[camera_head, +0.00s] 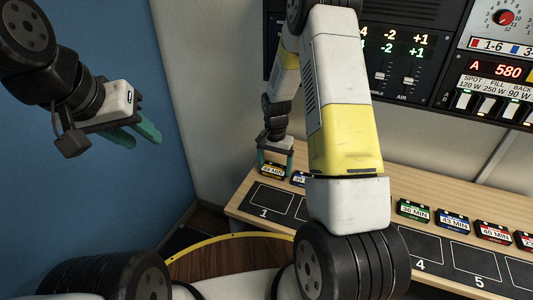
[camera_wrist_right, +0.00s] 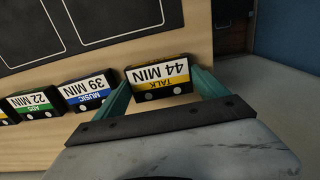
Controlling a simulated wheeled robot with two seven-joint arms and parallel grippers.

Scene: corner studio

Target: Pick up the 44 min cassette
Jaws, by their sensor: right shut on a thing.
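The 44 min cassette (camera_wrist_right: 158,77) is yellow and black with a white label reading "44 MIN" and "TALK". In the right wrist view it sits between the two teal fingers of my right gripper (camera_wrist_right: 162,88), which is shut on it. In the head view the cassette (camera_head: 272,170) shows at the left end of the wooden desk, below my right gripper (camera_head: 275,163). I cannot tell whether it is lifted off the desk. My left gripper (camera_head: 142,134) is in the air at the left, its teal fingers apart and nothing between them.
The blue 39 min cassette (camera_wrist_right: 88,90) stands beside it, then the green 22 min cassette (camera_wrist_right: 35,103). More cassettes, such as the 36 min one (camera_head: 413,210), line the wooden desk (camera_head: 401,180). Numbered outlined slots (camera_head: 269,196) lie in front. A control panel (camera_head: 420,50) rises behind.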

